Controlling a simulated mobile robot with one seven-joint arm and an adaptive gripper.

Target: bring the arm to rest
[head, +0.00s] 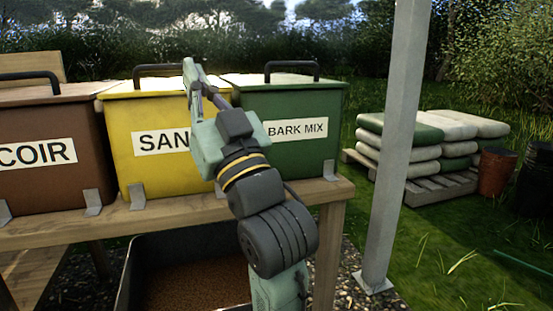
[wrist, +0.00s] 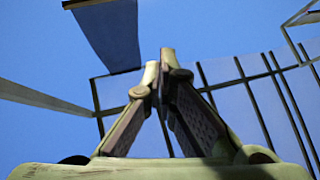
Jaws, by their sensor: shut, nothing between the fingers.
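My arm rises from the bottom of the head view, in front of the yellow bin and the green bin. My gripper (head: 190,75) is at the arm's upper end, in front of the yellow bin's upper right part, pointing up. In the wrist view my gripper (wrist: 167,58) has its two fingertips together with nothing between them. Blue sky and a dark frame overhead show behind the fingers.
Brown COIR (head: 50,115), yellow SAND (head: 155,180) and green BARK MIX (head: 300,158) lidded bins stand on a wooden bench (head: 85,226). A tub (head: 130,270) sits below. A grey post (head: 400,140) and stacked bags (head: 460,130) are at right.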

